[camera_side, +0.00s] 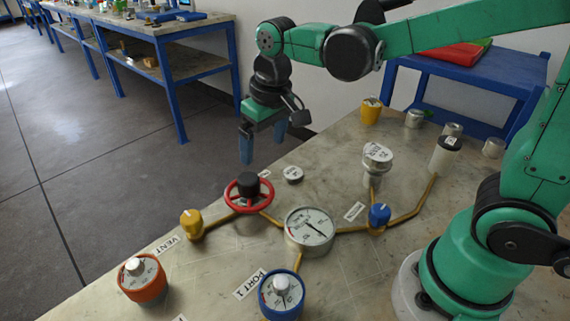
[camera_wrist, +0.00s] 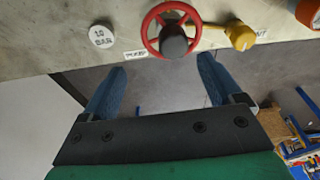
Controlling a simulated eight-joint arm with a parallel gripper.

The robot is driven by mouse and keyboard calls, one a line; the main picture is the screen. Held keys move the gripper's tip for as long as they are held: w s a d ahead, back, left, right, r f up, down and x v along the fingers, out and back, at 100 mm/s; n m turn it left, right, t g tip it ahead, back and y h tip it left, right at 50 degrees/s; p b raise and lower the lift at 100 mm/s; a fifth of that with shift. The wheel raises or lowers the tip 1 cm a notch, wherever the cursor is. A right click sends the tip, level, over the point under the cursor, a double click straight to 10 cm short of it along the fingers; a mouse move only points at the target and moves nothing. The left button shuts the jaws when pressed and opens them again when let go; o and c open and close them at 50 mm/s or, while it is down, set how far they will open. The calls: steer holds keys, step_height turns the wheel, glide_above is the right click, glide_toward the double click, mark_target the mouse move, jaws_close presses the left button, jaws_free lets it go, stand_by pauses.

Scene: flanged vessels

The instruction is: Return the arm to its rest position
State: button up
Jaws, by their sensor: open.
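My gripper (camera_side: 263,143) is open and empty. It hangs in the air above the back edge of the worktable (camera_side: 330,165), pointing down. In the wrist view its two blue fingers (camera_wrist: 160,85) are spread apart with nothing between them. A red handwheel with a black hub (camera_side: 248,192) is below the fingers in the side view, clearly apart from them. It also shows beyond the fingertips in the wrist view (camera_wrist: 152,36). My green arm reaches in from the right.
Round the wheel stand a yellow valve (camera_side: 192,223), a gauge (camera_side: 310,230), a blue knob (camera_side: 379,214), an orange-rimmed dial (camera_side: 142,278) and a blue-rimmed dial (camera_side: 281,293). Several vessels, one a yellow cup (camera_side: 371,111), stand at the back right. A blue bench (camera_side: 480,75) stands behind.

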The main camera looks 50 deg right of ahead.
steer(key=s+d+t, duration=0.3)
steer(key=s+t, duration=0.2)
steer(key=s, duration=0.1)
steer(key=shift+s+d+r, duration=0.15)
steer(key=shift+s+r, duration=0.05)
steer(key=shift+s, duration=0.2)
